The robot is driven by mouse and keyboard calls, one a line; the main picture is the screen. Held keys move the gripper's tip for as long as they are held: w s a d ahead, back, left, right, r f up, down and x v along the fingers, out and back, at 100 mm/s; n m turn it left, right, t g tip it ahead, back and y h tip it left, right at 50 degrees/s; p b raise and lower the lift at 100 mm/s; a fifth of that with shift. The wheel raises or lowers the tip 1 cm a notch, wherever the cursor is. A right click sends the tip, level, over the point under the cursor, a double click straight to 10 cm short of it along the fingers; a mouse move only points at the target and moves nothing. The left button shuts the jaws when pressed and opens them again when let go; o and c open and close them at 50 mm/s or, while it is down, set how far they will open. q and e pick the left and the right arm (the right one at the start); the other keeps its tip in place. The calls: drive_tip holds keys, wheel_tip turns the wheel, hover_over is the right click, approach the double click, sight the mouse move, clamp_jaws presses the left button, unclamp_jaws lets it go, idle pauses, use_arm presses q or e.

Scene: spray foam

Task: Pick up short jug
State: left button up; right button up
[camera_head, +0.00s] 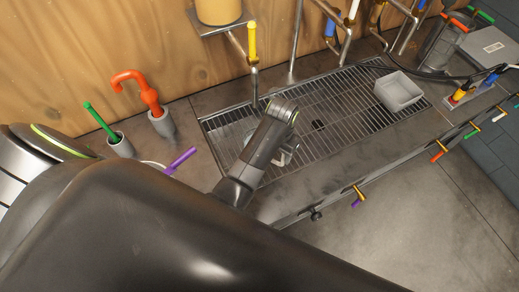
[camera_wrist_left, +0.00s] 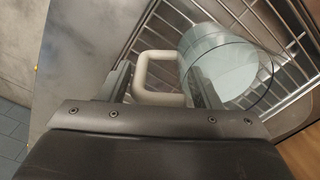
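The short jug (camera_wrist_left: 228,62) is clear glass with a pale, cream handle (camera_wrist_left: 140,75). In the left wrist view it is at the upper right, over the metal grate. My left gripper (camera_wrist_left: 160,70) is open, its two fingers apart on either side of the handle. The right finger overlaps the jug's near side; I cannot tell whether either finger touches it. In the head view my left gripper (camera_head: 284,150) is over the near part of the grate, and my arm hides most of the jug. My right gripper is not in view.
The grate (camera_head: 345,105) is set in a metal counter. A grey square container (camera_head: 398,92) is at its right end. Taps, one with a yellow handle (camera_head: 252,42), stand behind. Left are grey cups with a green (camera_head: 101,122) and an orange tool (camera_head: 140,88). A rail runs along the front.

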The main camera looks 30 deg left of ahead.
use_arm(q)
drive_tip(key=shift+c, duration=1.1)
drive_tip(key=shift+w, duration=0.1)
drive_tip(key=shift+c, duration=1.2)
drive_tip(key=shift+f, duration=0.1)
drive_tip(key=c, duration=0.7)
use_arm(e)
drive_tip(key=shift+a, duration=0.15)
use_arm(q)
drive_tip(key=shift+w+d+r, duration=0.1)
drive_tip(key=shift+w+r, duration=0.05)
drive_tip(key=shift+r, duration=0.05)
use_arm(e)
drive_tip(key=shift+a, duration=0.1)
